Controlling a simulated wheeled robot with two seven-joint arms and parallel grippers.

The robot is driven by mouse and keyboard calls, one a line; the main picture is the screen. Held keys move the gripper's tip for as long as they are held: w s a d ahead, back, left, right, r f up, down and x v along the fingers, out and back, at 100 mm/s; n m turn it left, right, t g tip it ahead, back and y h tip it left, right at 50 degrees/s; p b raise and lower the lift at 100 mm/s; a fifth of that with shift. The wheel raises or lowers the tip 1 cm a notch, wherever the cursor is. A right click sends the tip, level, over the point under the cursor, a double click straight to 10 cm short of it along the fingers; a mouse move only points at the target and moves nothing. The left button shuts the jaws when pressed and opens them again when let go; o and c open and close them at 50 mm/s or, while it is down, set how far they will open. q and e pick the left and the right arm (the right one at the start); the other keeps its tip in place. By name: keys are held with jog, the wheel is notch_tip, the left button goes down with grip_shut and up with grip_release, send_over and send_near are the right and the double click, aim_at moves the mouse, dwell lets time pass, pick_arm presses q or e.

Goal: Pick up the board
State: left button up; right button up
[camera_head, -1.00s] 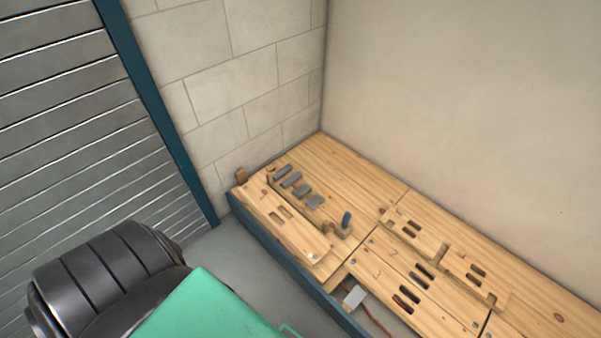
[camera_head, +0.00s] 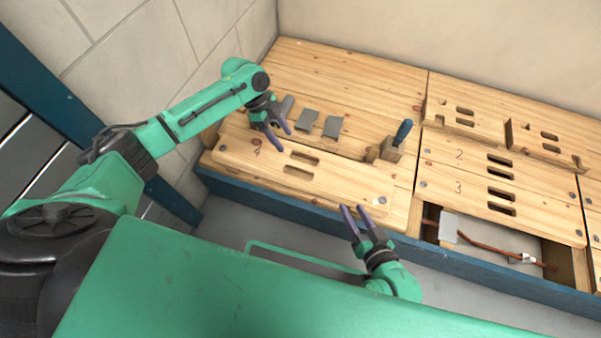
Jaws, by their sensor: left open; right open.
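A wooden board marked 4 (camera_head: 330,182) lies along the front left of the bench, with two slots near its middle and a screw at its right end. My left gripper (camera_head: 281,138) is open and empty above the board's left part, near the number 4. My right gripper (camera_head: 353,208) is open and empty at the board's front edge, towards its right end. Whether either gripper touches the board cannot be told. Boards marked 2 (camera_head: 456,152) and 3 (camera_head: 445,190) lie to the right, each with slots.
Grey metal pieces (camera_head: 333,126) and a wooden block with a blue handle (camera_head: 393,150) stand behind the board. An opening with a copper pipe (camera_head: 490,246) is at the front right. Walls close the back and left.

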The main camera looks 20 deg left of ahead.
pick_arm(q)
jog(key=b, duration=0.3)
send_over(300, 165)
jog(key=a, duration=0.3)
jog(key=f, duration=0.7)
jog(key=shift+w+d, duration=0.25)
jog(key=shift+w, duration=0.1)
jog(key=shift+s+d+f+b, duration=0.15)
jog(key=shift+f+b, duration=0.25)
jog(key=shift+f, duration=0.2)
pick_arm(e)
notch_tip(300, 165, down, 5)
pick_arm(q)
jog(key=shift+s+d+f, duration=0.1)
jog(key=shift+d+f, duration=0.15)
jog(key=shift+f, duration=0.25)
jog(key=shift+b+x, duration=0.85)
jog(key=shift+x, duration=0.3)
grip_shut()
pick_arm(e)
jog(key=w+r+t, duration=0.3)
jog(key=w+r, duration=0.2)
jog(key=r, duration=0.3)
jog(key=w+d+r+t+y, duration=0.1)
jog(key=w+r+t, duration=0.3)
jog(key=r, duration=0.5)
jog(key=shift+w+d+r, duration=0.15)
jog(key=shift+w+d, duration=0.05)
jog(key=shift+w, duration=1)
